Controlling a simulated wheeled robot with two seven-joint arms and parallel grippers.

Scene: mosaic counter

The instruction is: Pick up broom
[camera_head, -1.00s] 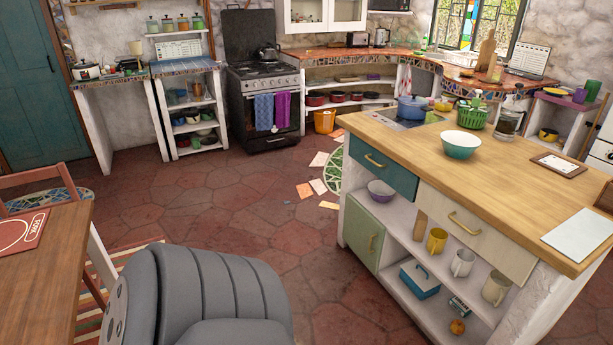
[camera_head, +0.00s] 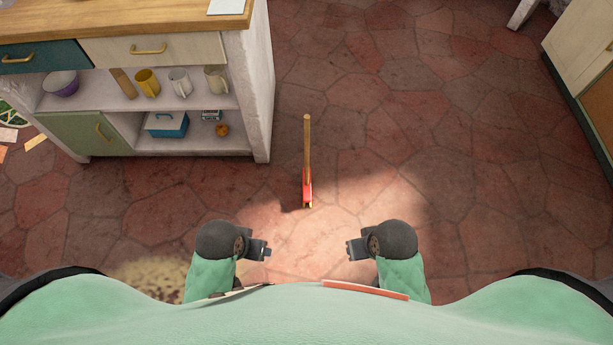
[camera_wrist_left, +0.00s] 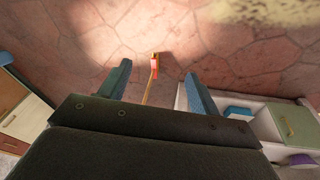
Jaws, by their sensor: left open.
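The broom (camera_head: 307,150), with a slim wooden handle and a small red head, appears to lie on the tiled floor ahead of me. In the head view its head points towards me and its handle away. My left gripper (camera_head: 268,250) is open and empty, to the left of the broom and nearer to me, not touching it. In the left wrist view the broom's red head (camera_wrist_left: 154,66) shows beyond the gap between the fingers; the gripper body hides part of its handle. My right gripper (camera_head: 348,250) looks open and empty, nearer to me and right of the broom.
The kitchen island (camera_head: 262,90) stands to the left, its open shelves holding mugs, a purple bowl and a blue box. A pale cabinet (camera_head: 585,60) is at the far right. The floor around the broom is clear.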

